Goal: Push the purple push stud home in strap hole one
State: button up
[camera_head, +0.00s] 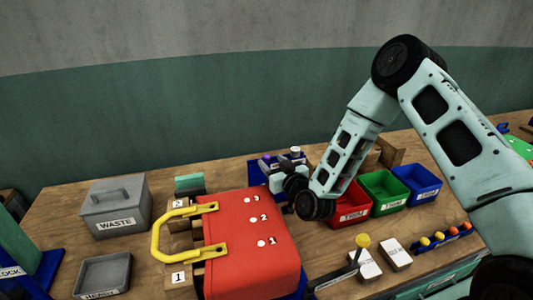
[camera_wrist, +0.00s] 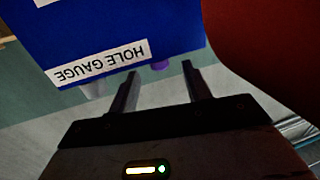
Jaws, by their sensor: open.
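A big red body (camera_head: 235,270) stands at the front middle of the bench, with several pale round spots numbered 1, 2 and 3 on top. The spot numbered 1 (camera_head: 261,243) is nearest the front. A yellow handle (camera_head: 157,236) lies at its left. My gripper (camera_wrist: 160,70) is open behind the red body, by the blue hole gauge (camera_wrist: 110,40). In the head view my arm largely hides the fingers.
A grey waste box (camera_head: 113,208) and a grey tray (camera_head: 103,277) stand at left. Red, green (camera_head: 383,190) and blue (camera_head: 417,184) bins stand right of my wrist. A lever with a yellow knob (camera_head: 362,241) rises at front right. A red surface (camera_wrist: 265,45) is close beside my right-hand finger.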

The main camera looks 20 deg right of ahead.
jog(key=shift+x, duration=0.95)
jog(key=c, duration=1.1)
jog(key=shift+o, duration=0.2)
